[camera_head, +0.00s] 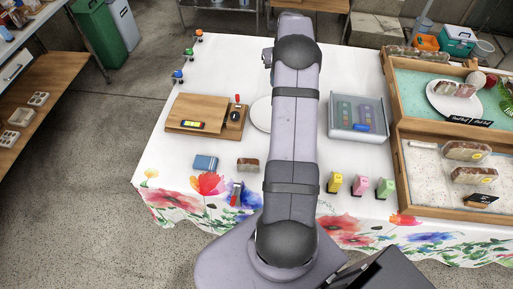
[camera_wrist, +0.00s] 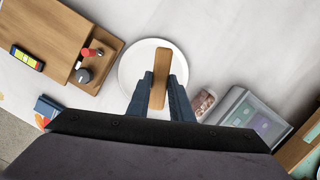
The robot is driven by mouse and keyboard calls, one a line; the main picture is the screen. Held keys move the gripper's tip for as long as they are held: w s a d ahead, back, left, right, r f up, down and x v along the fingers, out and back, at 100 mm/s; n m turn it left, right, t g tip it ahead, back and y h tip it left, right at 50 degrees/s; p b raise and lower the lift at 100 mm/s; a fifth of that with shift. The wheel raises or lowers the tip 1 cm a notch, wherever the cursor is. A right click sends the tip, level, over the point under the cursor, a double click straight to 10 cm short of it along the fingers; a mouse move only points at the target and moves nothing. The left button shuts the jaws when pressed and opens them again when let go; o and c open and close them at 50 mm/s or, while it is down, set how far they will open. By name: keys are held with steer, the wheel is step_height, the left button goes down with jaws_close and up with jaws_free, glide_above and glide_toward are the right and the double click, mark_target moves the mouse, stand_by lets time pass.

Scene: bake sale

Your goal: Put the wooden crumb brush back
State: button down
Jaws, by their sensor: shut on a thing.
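The wooden crumb brush (camera_wrist: 160,75) is a long tan block in the wrist view. My gripper (camera_wrist: 158,86) is shut on it, with one dark finger on each side. The brush and fingers show in front of a round white plate (camera_wrist: 130,66); I cannot tell the height between them. In the head view my arm hides the gripper, the brush and most of the plate (camera_head: 259,116).
Left of the plate lies a wooden board (camera_head: 185,110) with a yellow-and-black item, a black knob and a red-topped item. A clear grey bin (camera_head: 358,136) and wooden trays (camera_head: 460,205) stand right. Small coloured boxes (camera_head: 360,185) stand near the front. The cloth's back left is mostly clear.

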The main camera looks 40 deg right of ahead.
steer(key=s+a+f+n+y+b, duration=0.1)
steer(key=s+a+n+b, duration=0.1)
steer(key=s+a+n, duration=0.5)
steer(key=s+a+f+n+y+b, duration=0.1)
steer(key=s+a+n+b, duration=0.15)
steer(key=a+n, duration=0.5)
steer(key=shift+m, duration=0.85)
steer(key=shift+s+a+p+x, duration=0.15)
steer(key=shift+s+x, duration=0.15)
steer(key=shift+x, duration=1.35)
steer(key=shift+s+a+p+x, duration=0.15)
steer(key=shift+s+x, duration=0.1)
steer(key=shift+x, duration=1.35)
steer(key=shift+s+a+p+x, duration=0.15)
steer(key=shift+s+x, duration=0.15)
steer(key=shift+x, duration=1.35)
steer(key=shift+f, duration=0.3)
steer(key=c, duration=1.6)
jaws_free()
